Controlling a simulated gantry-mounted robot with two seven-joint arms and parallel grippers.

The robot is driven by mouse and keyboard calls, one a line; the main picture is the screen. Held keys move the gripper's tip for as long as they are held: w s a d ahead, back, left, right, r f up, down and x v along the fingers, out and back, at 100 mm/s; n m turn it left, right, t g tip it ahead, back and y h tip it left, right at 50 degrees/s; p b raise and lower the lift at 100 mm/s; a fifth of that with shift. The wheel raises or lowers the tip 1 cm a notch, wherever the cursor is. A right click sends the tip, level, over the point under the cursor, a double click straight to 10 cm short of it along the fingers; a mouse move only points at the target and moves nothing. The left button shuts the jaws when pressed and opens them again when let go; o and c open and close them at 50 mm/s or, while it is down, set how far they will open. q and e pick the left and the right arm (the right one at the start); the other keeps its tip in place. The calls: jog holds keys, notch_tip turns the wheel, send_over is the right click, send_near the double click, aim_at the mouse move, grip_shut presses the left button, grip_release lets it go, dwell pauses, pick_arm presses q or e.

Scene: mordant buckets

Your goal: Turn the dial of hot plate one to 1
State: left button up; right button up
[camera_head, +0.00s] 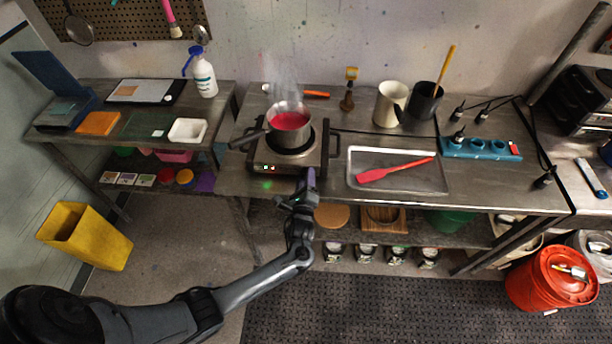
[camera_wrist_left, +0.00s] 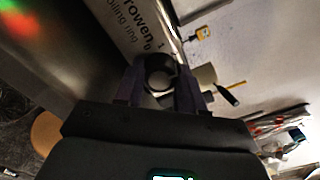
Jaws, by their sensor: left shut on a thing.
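The hot plate (camera_head: 286,170) is a silver box near the table's front edge, with a green and a red light on its front. A metal pot (camera_head: 272,122) of red liquid stands on it, steaming. My left gripper (camera_head: 310,178) is at the right end of its front and hides the dial in the head view. In the left wrist view, the round dial (camera_wrist_left: 160,66) is between the fingers of my left gripper (camera_wrist_left: 158,84), which is shut on it. Lettering and a "0" and "1" show beside it; the dial's pointer is not clear. My right gripper is not in view.
A tray (camera_head: 440,184) with a red spatula (camera_head: 385,172) lies right of the hot plate. The pot's handle (camera_head: 248,139) points left. A cream jug (camera_head: 387,105) and a dark pot (camera_head: 423,101) stand behind.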

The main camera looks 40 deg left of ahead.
pick_arm(q)
jog(key=n, duration=0.5)
jog(key=shift+n+p, duration=0.3)
jog(key=shift+p, duration=0.05)
jog(key=n, duration=0.5)
jog(key=shift+n, duration=0.4)
jog(key=o, duration=1)
jog(key=shift+o, duration=0.2)
jog(key=shift+f, duration=0.1)
